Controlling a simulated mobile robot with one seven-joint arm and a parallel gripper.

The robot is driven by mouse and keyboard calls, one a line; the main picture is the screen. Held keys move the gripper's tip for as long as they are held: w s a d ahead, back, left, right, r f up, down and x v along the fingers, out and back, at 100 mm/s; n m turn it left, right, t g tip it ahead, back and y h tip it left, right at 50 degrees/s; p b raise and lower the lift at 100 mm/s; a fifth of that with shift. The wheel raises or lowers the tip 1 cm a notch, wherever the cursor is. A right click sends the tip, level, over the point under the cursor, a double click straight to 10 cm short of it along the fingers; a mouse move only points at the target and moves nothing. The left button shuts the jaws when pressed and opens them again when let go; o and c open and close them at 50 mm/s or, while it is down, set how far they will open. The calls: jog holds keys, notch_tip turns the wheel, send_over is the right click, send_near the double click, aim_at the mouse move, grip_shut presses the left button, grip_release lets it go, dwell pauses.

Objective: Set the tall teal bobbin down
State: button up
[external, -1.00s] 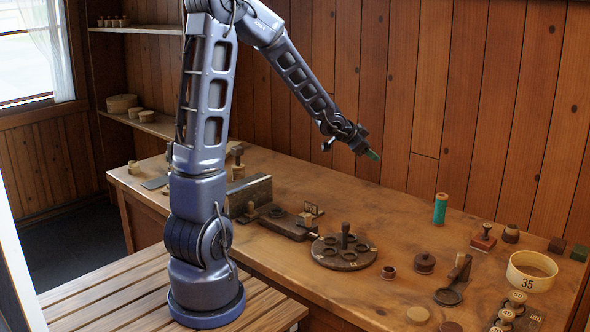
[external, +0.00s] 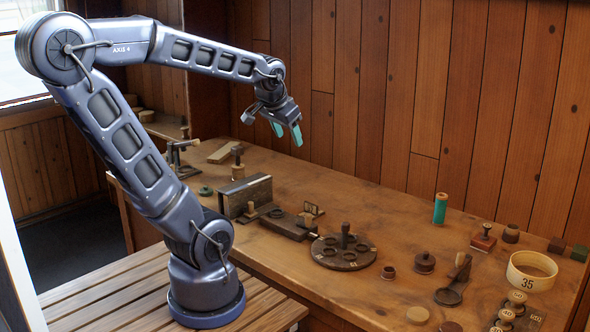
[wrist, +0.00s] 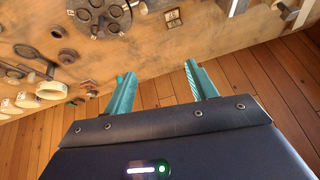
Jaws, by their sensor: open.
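The tall teal bobbin (external: 440,210) stands upright on the workbench, right of centre in the external view, with a brown top end. Nothing is touching it. My gripper (external: 287,132) is well to its left, raised above the back of the bench. Its two teal fingers are apart and point down, with nothing between them. In the wrist view my gripper (wrist: 161,85) also shows spread and empty. I cannot make out the bobbin for certain in the wrist view.
A round dark holder (external: 343,252) with a central knob stands mid-bench; it also shows in the wrist view (wrist: 101,32). Left of it is a dark block (external: 246,195). A cream ring marked 35 (external: 531,272) and several small turned parts crowd the right. The bench behind the holder is bare.

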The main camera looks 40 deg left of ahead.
jog(key=s+d+g+h, duration=0.1)
jog(key=s, duration=0.6)
jog(key=shift+s+n, duration=0.4)
dwell(0.7)
